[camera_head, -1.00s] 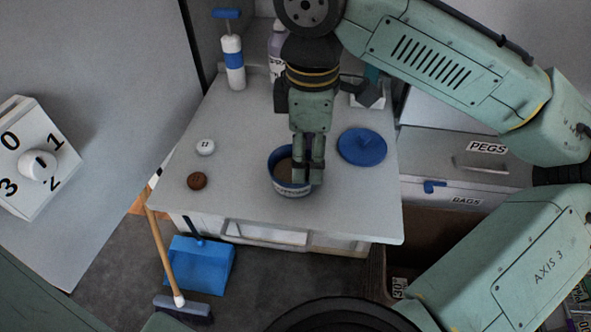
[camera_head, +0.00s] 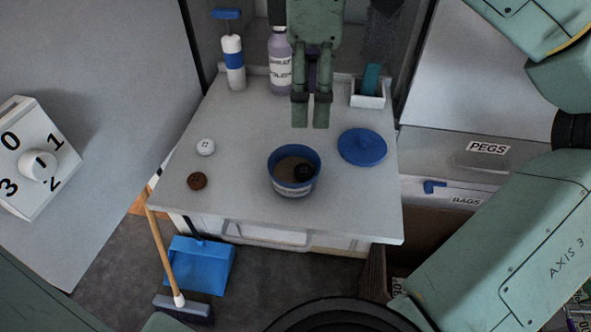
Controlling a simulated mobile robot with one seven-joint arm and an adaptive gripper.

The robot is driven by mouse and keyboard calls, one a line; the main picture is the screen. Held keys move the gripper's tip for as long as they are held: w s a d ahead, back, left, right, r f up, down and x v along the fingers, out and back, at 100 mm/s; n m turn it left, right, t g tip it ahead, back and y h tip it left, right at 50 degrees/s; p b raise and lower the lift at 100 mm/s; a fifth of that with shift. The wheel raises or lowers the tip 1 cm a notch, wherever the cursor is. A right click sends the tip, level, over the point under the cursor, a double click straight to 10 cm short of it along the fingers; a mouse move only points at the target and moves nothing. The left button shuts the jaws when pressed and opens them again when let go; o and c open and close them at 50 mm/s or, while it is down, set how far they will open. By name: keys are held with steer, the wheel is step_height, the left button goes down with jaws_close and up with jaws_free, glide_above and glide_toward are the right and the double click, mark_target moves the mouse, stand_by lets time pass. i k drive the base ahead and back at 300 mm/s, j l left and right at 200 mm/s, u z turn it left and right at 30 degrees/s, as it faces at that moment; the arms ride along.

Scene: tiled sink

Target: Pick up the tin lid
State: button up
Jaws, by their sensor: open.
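My gripper (camera_head: 310,125) points down above the counter, behind the tin and to the left of the lid. It is open with a narrow gap, holds nothing, and touches neither.
A white button (camera_head: 205,147) and a brown button (camera_head: 197,181) lie on the left of the counter. A purple bottle (camera_head: 280,65), a white-and-blue pump bottle (camera_head: 233,62) and a white holder (camera_head: 368,95) with a teal item stand at the back.

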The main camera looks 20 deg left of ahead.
mark_target(364, 148)
steer(key=k+j, duration=0.15)
steer(key=k, duration=0.6)
steer(key=k+j, duration=0.1)
steer(key=k, duration=0.65)
